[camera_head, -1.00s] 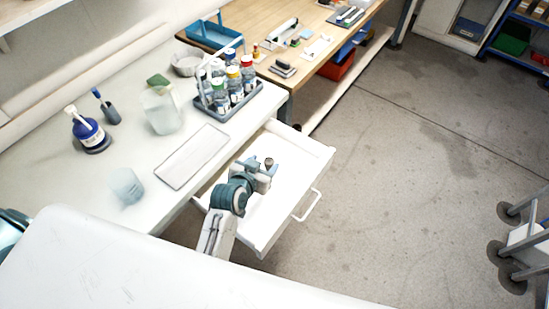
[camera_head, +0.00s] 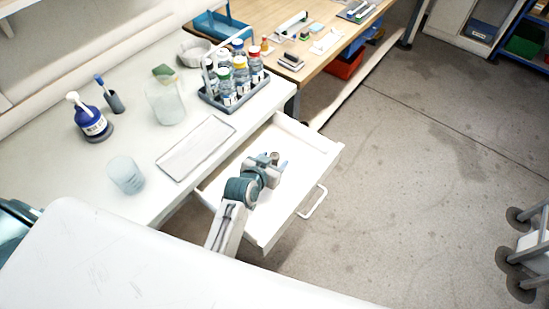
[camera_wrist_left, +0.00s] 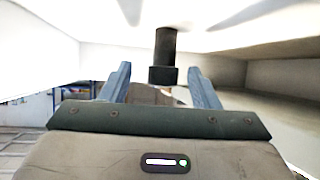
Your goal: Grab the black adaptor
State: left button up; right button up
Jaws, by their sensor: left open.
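The black adaptor (camera_wrist_left: 164,58) is a dark cylinder with a wider end, in the left wrist view between the two blue-grey fingers of my left gripper (camera_wrist_left: 160,85). The fingers are apart, with a gap on each side of it. In the head view the adaptor (camera_head: 275,156) is a small dark piece inside the open white drawer (camera_head: 290,205), partly hidden by the gripper. My left gripper (camera_head: 273,161) is open and low over the drawer, with its fingers around the adaptor. My right gripper is not in view.
The drawer's walls and front with its handle (camera_head: 313,202) surround my left gripper.

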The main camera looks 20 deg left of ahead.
aim_at(277, 155)
pick_arm(q)
jog(key=p+x, duration=0.1)
jog(key=x, duration=0.3)
jog(key=shift+w+a, duration=0.2)
jog(key=c, duration=1.1)
jog(key=shift+o, duration=0.2)
